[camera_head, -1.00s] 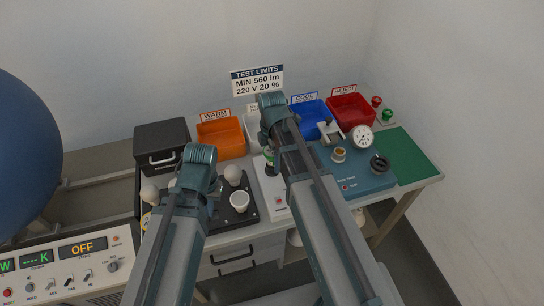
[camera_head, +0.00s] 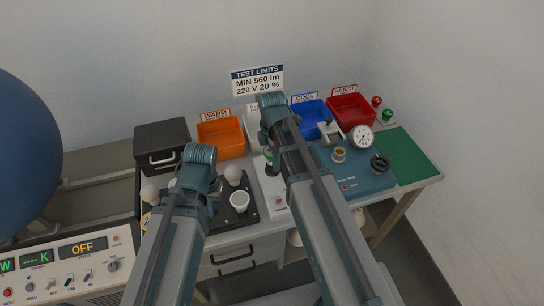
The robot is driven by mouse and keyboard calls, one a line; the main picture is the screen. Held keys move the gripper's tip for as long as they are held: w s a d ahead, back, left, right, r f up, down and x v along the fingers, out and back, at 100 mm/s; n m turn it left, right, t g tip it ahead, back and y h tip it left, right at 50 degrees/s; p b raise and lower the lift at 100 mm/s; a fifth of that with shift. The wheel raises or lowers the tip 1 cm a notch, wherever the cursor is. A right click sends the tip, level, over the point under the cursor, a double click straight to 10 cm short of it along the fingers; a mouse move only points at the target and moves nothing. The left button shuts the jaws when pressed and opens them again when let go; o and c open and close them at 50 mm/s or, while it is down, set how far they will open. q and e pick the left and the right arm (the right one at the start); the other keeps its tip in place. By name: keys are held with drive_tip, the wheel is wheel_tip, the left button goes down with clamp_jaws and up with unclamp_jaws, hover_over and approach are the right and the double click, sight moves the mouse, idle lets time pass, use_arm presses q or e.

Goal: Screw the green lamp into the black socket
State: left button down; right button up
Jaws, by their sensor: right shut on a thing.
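A lamp with a green band (camera_head: 269,155) stands upright over the white base (camera_head: 272,188), beside my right forearm. A dark part below the lamp looks like the black socket (camera_head: 270,169); whether the lamp is seated in it I cannot tell. My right gripper (camera_head: 276,152) is at the lamp, shut on it as far as I can see; its fingers are mostly hidden by my own arm. My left gripper (camera_head: 215,190) is over the black tray, largely hidden behind its wrist, and its jaws cannot be made out.
Orange (camera_head: 222,138), blue (camera_head: 310,115) and red (camera_head: 352,110) bins stand at the back. A blue test box (camera_head: 352,180) with a gauge is on the right, next to a clear green mat (camera_head: 408,158). A control panel is front left.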

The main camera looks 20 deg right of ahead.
drive_tip(key=m, duration=0.5)
drive_tip(key=shift+m, duration=0.3)
drive_tip(key=m, duration=1)
drive_tip(key=shift+d+m, duration=0.1)
drive_tip(key=shift+m, duration=0.3)
drive_tip(key=m, duration=0.5)
drive_tip(key=shift+m, duration=0.4)
drive_tip(key=o, duration=1.2)
drive_tip(key=shift+o, duration=0.2)
